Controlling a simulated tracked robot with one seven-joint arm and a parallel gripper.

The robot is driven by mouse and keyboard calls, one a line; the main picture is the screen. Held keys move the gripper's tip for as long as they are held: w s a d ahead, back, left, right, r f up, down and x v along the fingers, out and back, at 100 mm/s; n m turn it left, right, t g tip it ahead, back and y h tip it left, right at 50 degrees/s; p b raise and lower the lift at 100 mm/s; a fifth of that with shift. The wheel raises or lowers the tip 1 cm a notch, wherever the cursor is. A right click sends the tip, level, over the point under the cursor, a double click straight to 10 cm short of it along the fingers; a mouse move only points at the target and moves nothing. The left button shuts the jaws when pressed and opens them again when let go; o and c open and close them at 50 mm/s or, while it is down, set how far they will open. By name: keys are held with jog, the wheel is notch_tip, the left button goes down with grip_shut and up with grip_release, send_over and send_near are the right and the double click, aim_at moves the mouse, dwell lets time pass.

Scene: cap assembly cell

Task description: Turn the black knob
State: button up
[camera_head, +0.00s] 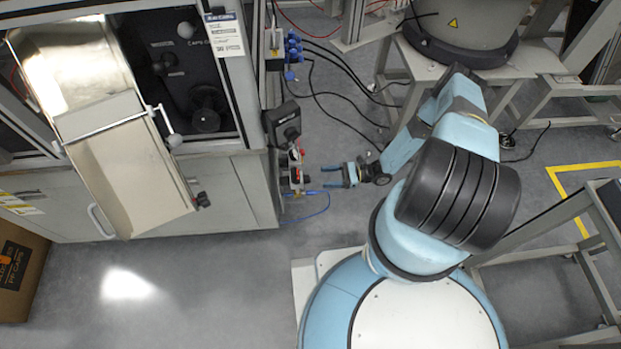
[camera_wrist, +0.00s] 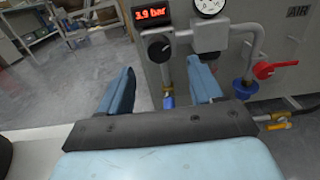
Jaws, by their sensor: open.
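The black knob (camera_wrist: 159,47) shows in the wrist view, round and dark, on grey pipework below a red display reading 3.9 bar (camera_wrist: 151,13). My gripper (camera_wrist: 162,67) is open and empty, with one blue finger to the lower left of the knob and the other to its lower right. The knob appears ahead of the fingertips, with no visible contact. In the head view my gripper (camera_head: 327,176) points left at the small air unit (camera_head: 296,174) on the cabinet's side, with a gap between. The knob is too small to pick out there.
A round gauge (camera_wrist: 209,6) and a red valve handle (camera_wrist: 275,68) sit right of the knob. A blue fitting (camera_wrist: 245,88) is below them. A metal chute (camera_head: 125,165) projects from the cabinet (camera_head: 222,190). Cables (camera_head: 330,98) lie on the floor behind my gripper.

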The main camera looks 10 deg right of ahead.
aim_at(307, 179)
jog(key=a, duration=0.6)
jog(key=shift+a, duration=0.4)
jog(key=shift+w, duration=0.1)
jog(key=c, duration=1)
jog(key=shift+a, duration=0.1)
jog(key=shift+c, duration=0.3)
